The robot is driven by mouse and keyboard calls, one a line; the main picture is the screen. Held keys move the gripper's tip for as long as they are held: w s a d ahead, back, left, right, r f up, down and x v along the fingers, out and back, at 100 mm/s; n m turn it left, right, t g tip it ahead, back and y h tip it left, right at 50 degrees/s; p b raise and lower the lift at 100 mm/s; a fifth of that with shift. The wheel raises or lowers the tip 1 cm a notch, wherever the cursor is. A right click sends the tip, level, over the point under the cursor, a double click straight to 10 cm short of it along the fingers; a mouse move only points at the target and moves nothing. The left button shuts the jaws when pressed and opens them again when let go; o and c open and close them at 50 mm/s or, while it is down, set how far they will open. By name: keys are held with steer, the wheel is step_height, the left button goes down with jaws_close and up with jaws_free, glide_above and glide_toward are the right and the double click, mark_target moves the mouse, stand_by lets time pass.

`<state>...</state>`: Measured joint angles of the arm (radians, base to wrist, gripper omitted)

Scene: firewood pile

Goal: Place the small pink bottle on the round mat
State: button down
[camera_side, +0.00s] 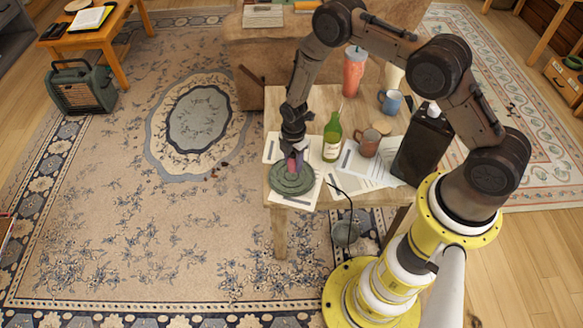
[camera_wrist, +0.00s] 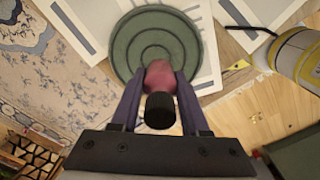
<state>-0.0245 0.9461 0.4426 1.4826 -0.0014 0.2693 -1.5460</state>
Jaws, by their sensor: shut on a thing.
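The small pink bottle (camera_wrist: 160,77) has a dark cap and is held between the fingers of my gripper (camera_wrist: 160,88). In the side view my gripper (camera_side: 294,155) points down at the left front corner of the table, and a bit of the pink bottle (camera_side: 295,164) shows between its fingers. The round mat (camera_side: 291,184) is dark green with ridged rings and lies on papers at that corner. The bottle is over the far-side part of the mat in the side view. I cannot tell whether its base touches the mat.
A green glass bottle (camera_side: 332,138) stands close to the right of my gripper. A brown mug (camera_side: 369,143), a blue mug (camera_side: 390,101), a red tumbler (camera_side: 354,72) and a large black bottle (camera_side: 423,146) stand on the wooden table (camera_side: 311,101). Papers (camera_side: 360,168) lie around the mat.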

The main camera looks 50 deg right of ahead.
mark_target(291, 168)
steer(key=shift+w+f, duration=0.2)
steer(key=shift+f, duration=0.8)
steer(key=shift+w+f, duration=0.2)
steer(key=shift+f, duration=0.75)
steer(key=shift+f, duration=0.1)
steer(key=shift+c, duration=2)
jaws_free()
